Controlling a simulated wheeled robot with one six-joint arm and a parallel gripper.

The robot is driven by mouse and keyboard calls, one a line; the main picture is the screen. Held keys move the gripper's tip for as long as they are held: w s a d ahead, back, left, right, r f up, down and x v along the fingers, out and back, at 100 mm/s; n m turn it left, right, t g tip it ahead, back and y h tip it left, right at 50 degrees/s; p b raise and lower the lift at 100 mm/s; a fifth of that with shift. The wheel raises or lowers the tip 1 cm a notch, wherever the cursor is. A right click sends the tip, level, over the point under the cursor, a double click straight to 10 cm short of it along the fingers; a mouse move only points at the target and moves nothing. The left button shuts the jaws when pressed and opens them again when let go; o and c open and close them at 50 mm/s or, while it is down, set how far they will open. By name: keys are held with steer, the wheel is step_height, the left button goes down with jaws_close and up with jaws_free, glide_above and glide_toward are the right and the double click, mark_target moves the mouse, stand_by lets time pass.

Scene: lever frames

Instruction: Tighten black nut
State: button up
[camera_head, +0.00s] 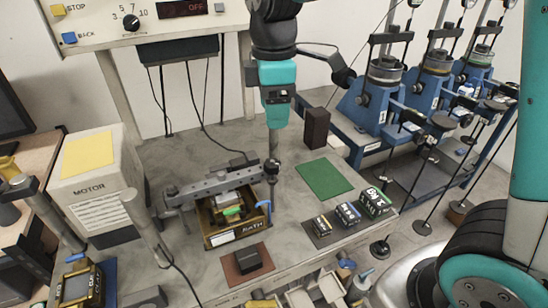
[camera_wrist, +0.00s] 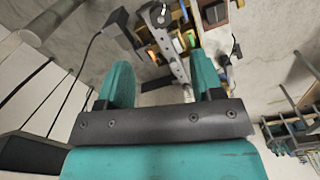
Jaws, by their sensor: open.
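A long grey lever (camera_head: 215,184) lies across a frame on the bench. A small dark nut-like piece (camera_head: 271,165) sits at its right end, by an upright grey rod (camera_head: 273,143); I take it for the black nut. My gripper (camera_head: 278,124) points down above that end, apart from the dark piece. In the wrist view the two teal fingers (camera_wrist: 162,84) are spread with nothing held. The lever (camera_wrist: 172,48) shows between and beyond them.
An open brown box (camera_head: 222,239) stands under the lever. A green mat (camera_head: 324,179), a dark upright block (camera_head: 316,128) and several small boxes (camera_head: 347,215) are to the right. A white motor box (camera_head: 96,183) stands left. Bench behind the lever is mostly clear, with hanging cables.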

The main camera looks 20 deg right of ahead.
mark_target(274, 161)
step_height(274, 161, down, 12)
steer(key=shift+f+p, duration=0.2)
steer(key=shift+p, duration=0.55)
steer(key=shift+c, duration=0.2)
steer(key=c, duration=0.9)
